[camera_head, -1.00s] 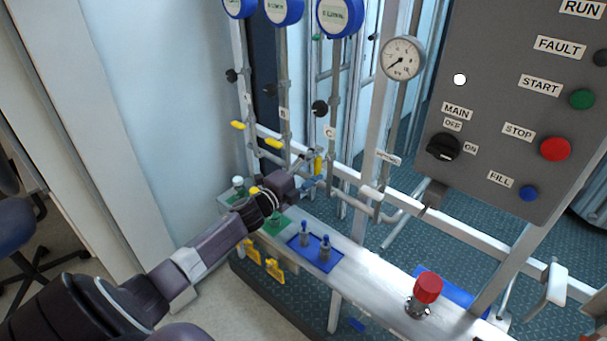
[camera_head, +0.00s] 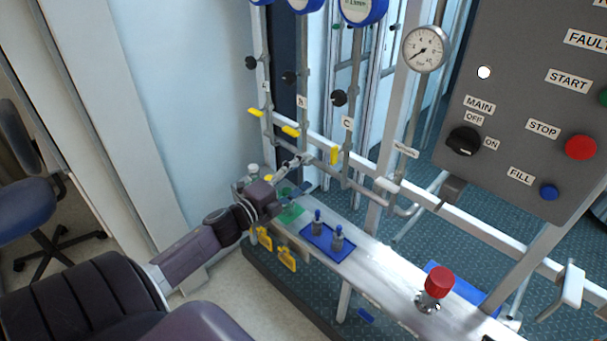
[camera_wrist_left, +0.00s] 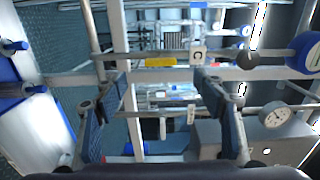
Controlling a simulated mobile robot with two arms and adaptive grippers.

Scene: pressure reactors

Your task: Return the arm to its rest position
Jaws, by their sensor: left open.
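My left arm comes in from the lower left in the head view. Its gripper (camera_head: 299,175) is open and appears empty, above the white shelf (camera_head: 385,269) and left of the yellow handle of line C (camera_head: 334,155), apart from it. In the left wrist view the two fingers (camera_wrist_left: 162,105) are spread wide with nothing held between them. The yellow handle (camera_wrist_left: 160,62) and the C label (camera_wrist_left: 197,57) show beyond them. The yellow handles of line A (camera_head: 255,112) and line B (camera_head: 290,131) are farther left. My right gripper is not in view.
Pipes and a white frame rail (camera_head: 465,230) stand close by the gripper. On the shelf are a blue tray (camera_head: 318,242) with small blue-topped parts and a red-capped valve (camera_head: 439,282). A grey control panel (camera_head: 510,120) is at right. A blue chair (camera_head: 25,205) is at left.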

